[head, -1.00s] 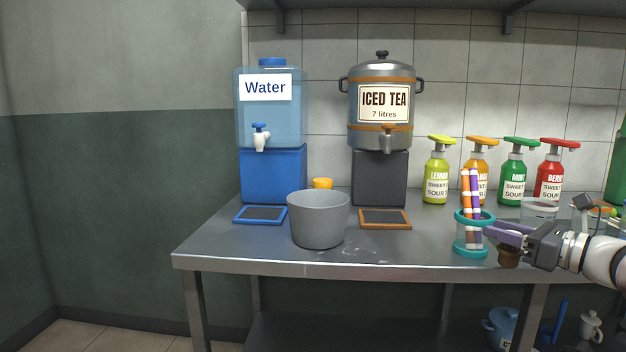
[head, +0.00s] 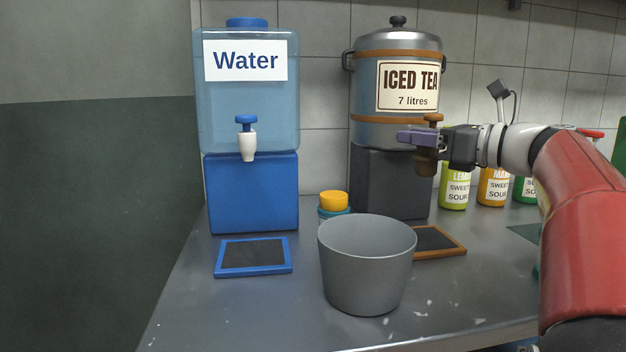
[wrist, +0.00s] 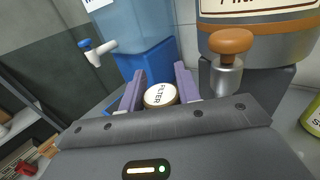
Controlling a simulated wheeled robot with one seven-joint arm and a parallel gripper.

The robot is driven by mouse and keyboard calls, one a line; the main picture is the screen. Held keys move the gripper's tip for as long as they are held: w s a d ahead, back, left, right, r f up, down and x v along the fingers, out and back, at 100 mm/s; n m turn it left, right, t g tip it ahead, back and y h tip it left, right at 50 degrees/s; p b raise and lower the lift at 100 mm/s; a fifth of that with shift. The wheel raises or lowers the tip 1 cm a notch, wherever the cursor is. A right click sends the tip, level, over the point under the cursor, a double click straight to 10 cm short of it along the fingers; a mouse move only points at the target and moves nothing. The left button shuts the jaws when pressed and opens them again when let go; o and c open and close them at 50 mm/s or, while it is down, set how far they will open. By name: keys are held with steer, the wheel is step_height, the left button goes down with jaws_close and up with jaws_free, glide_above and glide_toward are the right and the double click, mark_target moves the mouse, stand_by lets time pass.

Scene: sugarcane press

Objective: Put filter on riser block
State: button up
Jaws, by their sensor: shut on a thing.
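My gripper (head: 405,137) has purple fingers and is shut on the filter (head: 427,163), a small brown piece hanging below them. In the wrist view the filter's round pale top (wrist: 160,95), marked FILTER, sits between the two fingers. It is held in the air before the iced tea urn (head: 397,85), near its tap. A blue riser block (head: 252,192) stands under the water dispenser (head: 250,110). A dark grey riser block (head: 385,183) stands under the urn, partly hidden behind the filter and gripper. I cannot tell which block the task means.
A grey bucket (head: 366,275) stands at the front. A yellow-lidded jar (head: 334,203) is behind it. A blue-framed tray (head: 252,257) and an orange-framed tray (head: 440,242) lie before the blocks. Syrup bottles (head: 457,190) stand at right. The counter's front left is clear.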

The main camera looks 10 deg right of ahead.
steer(key=s+a+p+x, duration=0.1)
steer(key=s+a+x, duration=0.1)
steer(key=x, duration=1.6)
steer(key=f, duration=0.2)
steer(key=f+b, duration=0.1)
steer(key=f, duration=0.1)
steer(key=f+b, duration=0.1)
steer(key=f, duration=0.1)
steer(key=shift+w+a+f, duration=0.15)
steer(key=shift+w, duration=0.15)
steer(key=shift+w+a+f, duration=0.1)
steer(key=shift+a+f, duration=0.05)
steer(key=shift+f, duration=0.2)
steer(key=o, duration=1)
steer(key=shift+f, duration=0.1)
